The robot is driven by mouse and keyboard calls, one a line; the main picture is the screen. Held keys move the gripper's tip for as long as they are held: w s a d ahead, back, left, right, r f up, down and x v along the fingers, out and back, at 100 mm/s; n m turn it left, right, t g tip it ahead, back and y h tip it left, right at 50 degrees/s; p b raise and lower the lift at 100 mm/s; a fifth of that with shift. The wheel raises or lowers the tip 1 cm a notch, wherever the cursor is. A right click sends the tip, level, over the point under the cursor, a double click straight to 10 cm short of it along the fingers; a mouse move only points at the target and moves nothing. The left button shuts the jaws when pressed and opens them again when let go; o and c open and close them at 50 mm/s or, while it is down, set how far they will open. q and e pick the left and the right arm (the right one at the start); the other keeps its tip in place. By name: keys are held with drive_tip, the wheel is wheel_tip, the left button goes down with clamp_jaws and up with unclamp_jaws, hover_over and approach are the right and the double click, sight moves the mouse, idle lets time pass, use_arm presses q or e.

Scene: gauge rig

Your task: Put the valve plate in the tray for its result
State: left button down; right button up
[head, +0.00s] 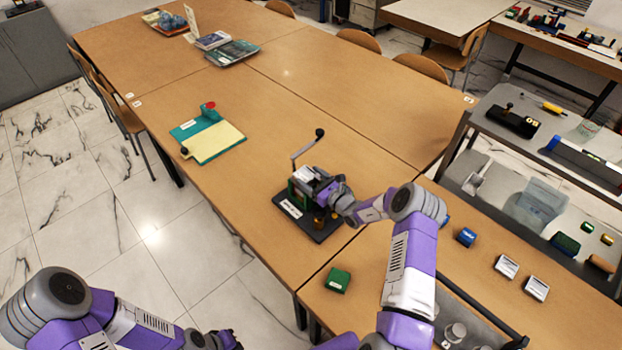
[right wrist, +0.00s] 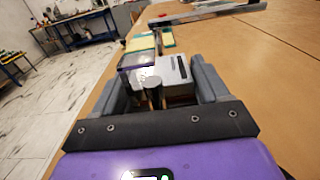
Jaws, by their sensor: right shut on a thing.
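The gauge rig (head: 318,222) stands on the table, with a black labelled base, a green frame and a raised lever ending in a black knob (head: 320,132). My right gripper (head: 333,192) is at the rig's right side. I cannot tell whether this block is the valve plate. My left gripper (head: 228,340) is at the bottom edge, its jaws unclear.
A teal and yellow board (head: 215,143) with a red knob lies left of the rig. A green block (head: 338,280), blue block (head: 466,237) and two pale framed blocks (head: 506,266) lie on the near table. A shelf cart (head: 500,128) stands right. Table beyond the rig is mostly clear.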

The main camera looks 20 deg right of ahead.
drive_tip(key=shift+r, duration=0.15)
drive_tip(key=o, duration=0.7)
drive_tip(key=shift+f, duration=0.3)
drive_tip(key=o, duration=0.5)
drive_tip(key=shift+r, duration=0.1)
drive_tip(key=shift+c, duration=0.2)
